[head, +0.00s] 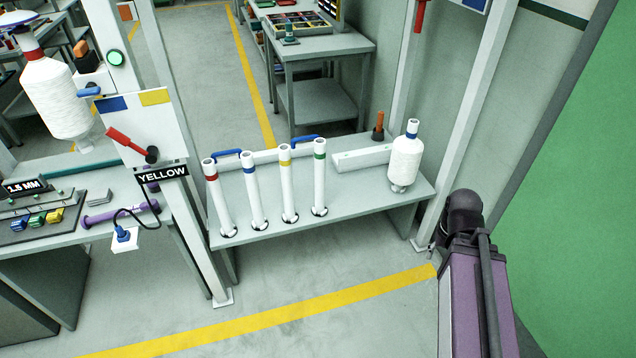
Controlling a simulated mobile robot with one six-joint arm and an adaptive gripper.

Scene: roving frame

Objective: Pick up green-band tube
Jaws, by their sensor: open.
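The green-band tube (320,185) is white with a green band near its top. It stands upright at the right end of a row of similar tubes on a low grey bench (385,208). Left of it stand the yellow-band tube (288,190), the blue-band tube (254,195) and the red-band tube (218,200). A dark ring surrounds the foot of each tube. Part of my purple and black arm shows at the lower right, apart from the tubes. My gripper cannot be made out in the head view.
A white thread cone (405,162) and a pale block (362,158) stand on the bench right of the tubes. Blue handles (305,139) show behind the tubes. White posts flank the bench. A cluttered workbench (75,225) is at left. Floor in front is clear.

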